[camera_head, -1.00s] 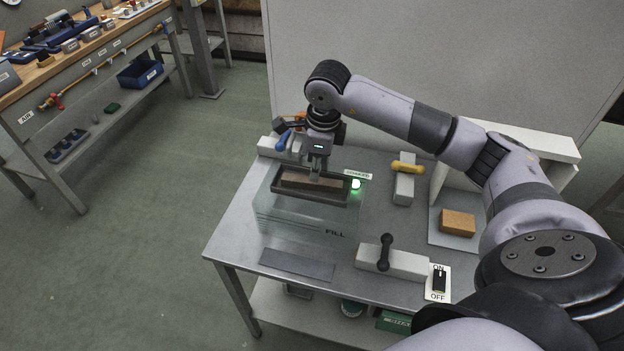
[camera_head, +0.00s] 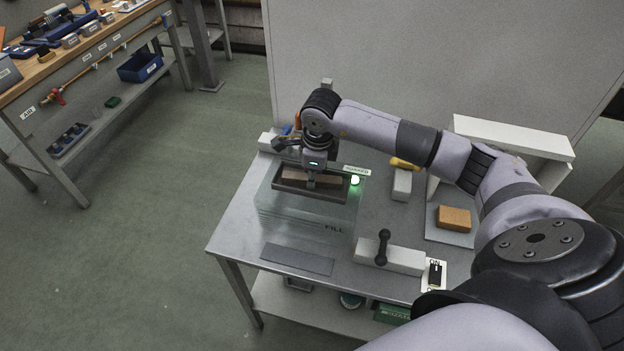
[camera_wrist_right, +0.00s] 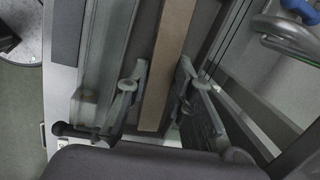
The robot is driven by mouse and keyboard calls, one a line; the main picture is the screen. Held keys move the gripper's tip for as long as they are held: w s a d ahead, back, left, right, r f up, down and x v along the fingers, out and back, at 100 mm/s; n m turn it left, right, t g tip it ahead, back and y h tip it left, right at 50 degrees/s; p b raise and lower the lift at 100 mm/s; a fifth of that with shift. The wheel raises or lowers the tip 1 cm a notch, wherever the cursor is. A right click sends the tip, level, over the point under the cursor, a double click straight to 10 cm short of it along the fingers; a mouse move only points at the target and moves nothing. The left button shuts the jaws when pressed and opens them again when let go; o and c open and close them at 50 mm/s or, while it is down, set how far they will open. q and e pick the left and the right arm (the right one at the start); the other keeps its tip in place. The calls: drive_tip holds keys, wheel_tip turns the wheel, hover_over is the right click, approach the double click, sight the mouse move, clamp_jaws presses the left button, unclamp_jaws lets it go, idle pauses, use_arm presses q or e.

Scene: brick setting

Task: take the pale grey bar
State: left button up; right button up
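A brownish-grey bar (camera_head: 296,175) lies in a dark open tray (camera_head: 283,190) on top of a translucent box marked FILL. It looks brown rather than pale grey. In the right wrist view the bar (camera_wrist_right: 166,62) runs between my two fingers. My right gripper (camera_head: 311,184) points down into the tray over the bar. In the wrist view my right gripper (camera_wrist_right: 162,82) is open, one finger on each side of the bar, with a narrow gap showing at least on the left side. My left gripper is out of view.
The metal table holds the FILL box (camera_head: 300,220), a green lamp (camera_head: 355,180), a white block with a black lever (camera_head: 383,247), a pale block with a yellow handle (camera_head: 402,184), an orange-brown brick (camera_head: 454,218) and a flat grey plate (camera_head: 298,258). A grey panel stands behind.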

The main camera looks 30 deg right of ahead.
clamp_jaws()
drive_tip(key=shift+r, duration=0.15)
